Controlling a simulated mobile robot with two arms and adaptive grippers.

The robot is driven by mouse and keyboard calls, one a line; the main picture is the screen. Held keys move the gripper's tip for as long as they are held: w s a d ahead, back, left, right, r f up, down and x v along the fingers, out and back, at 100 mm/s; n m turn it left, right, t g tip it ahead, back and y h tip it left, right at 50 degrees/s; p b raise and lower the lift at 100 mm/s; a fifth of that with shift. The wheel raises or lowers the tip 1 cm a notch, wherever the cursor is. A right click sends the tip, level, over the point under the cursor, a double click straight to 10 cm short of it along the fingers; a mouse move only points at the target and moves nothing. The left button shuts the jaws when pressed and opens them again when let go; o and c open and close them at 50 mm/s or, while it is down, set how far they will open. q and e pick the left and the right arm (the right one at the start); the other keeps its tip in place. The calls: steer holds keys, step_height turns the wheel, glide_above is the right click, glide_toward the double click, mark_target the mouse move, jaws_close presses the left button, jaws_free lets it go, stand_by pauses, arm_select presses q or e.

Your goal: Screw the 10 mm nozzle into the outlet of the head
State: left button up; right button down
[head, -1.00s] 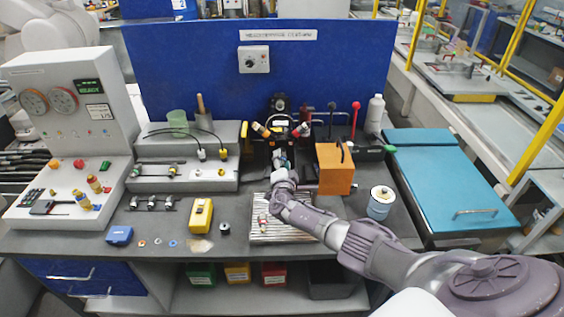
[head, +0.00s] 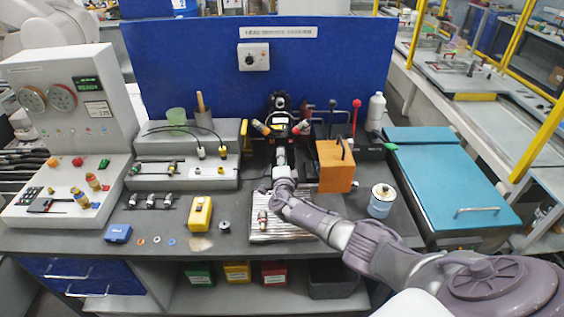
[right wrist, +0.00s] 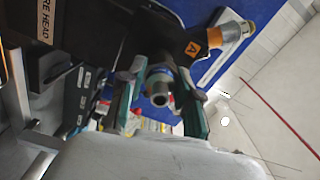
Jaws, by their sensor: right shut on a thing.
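My right gripper (head: 281,152) reaches forward to the dark head fixture (head: 279,104) at the back middle of the bench. In the right wrist view, its two fingers (right wrist: 160,108) are shut on a short metallic cylindrical piece, which looks like the nozzle (right wrist: 158,90), with its round bore facing the camera. No size mark on it is readable. The head (right wrist: 138,42) is just beyond it, beside a "...RE HEAD" label and an arm tagged "A". The outlet is hidden behind the piece, so I cannot tell how far it is seated. My left gripper is out of view.
A ribbed metal tray (head: 292,230) holds a small red-banded fitting (head: 263,218). An orange box (head: 335,170) stands close right of my gripper. Several fittings sit in a rack (head: 151,202) at left.

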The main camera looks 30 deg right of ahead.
steer(key=m+b, duration=0.2)
steer(key=m, duration=0.4)
steer(key=shift+f, duration=0.15)
steer(key=shift+m+b, duration=0.55)
steer(key=shift+m, duration=0.45)
steer(key=shift+m, duration=0.3)
